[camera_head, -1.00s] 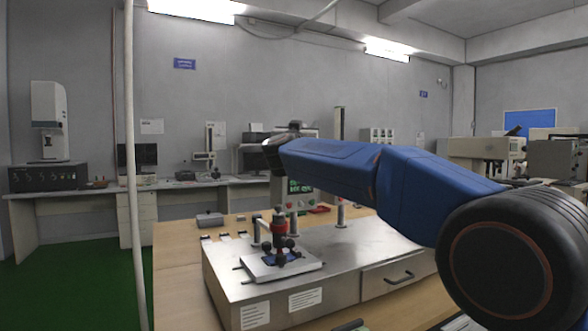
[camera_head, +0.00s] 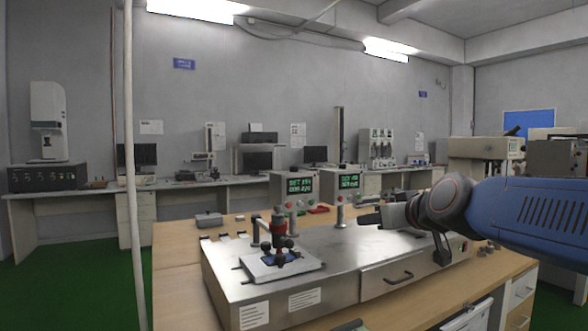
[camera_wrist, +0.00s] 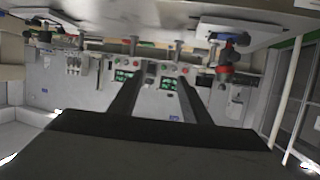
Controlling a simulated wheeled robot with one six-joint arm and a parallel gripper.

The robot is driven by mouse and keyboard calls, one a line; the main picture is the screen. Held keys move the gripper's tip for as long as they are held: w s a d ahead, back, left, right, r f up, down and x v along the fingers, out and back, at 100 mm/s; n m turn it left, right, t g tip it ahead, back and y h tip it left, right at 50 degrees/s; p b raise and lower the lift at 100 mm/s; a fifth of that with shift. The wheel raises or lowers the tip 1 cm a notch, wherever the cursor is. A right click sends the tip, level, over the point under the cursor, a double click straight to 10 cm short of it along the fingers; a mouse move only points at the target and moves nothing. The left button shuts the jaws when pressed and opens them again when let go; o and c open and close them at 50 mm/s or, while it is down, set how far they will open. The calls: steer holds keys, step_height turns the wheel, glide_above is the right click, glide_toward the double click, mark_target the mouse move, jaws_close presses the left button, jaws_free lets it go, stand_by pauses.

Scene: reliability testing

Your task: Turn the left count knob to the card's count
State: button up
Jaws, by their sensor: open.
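Two counter units with green displays stand at the back of the steel bench: the left display (camera_head: 300,186) and the right display (camera_head: 348,181). Small red and pale controls (camera_head: 300,204) sit below the left display; I cannot tell which is the count knob or how it is turned. The left display reads roughly "SET 191" over "000 cyc", blurred. My gripper (camera_head: 368,217) is open and empty, low over the bench, right of both units. In the upside-down wrist view its fingers (camera_wrist: 159,76) point toward the displays, well apart from them. I cannot make out the count card.
A test fixture with a red-collared post (camera_head: 279,222) stands on a plate at the front left of the steel bench (camera_head: 335,262). A grey box (camera_head: 209,219) and a red tray (camera_head: 318,210) lie behind. The bench's middle top is clear.

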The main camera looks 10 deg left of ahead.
steer(key=s+d+f+m+g+h, duration=0.1)
steer(key=s+d+f+g, duration=0.3)
steer(key=s+f, duration=0.5)
steer(key=s+d+f+m+g+h, duration=0.1)
steer(key=s+d+f+g, duration=0.1)
steer(key=s+d+f, duration=0.5)
steer(key=n+t+y, duration=0.3)
steer(key=n+y, duration=0.6)
steer(key=y, duration=0.3)
glide_toward(297, 167)
steer(key=x, duration=1.1)
steer(key=shift+w+a, duration=0.2)
steer(key=shift+a, duration=0.05)
steer(key=c, duration=1)
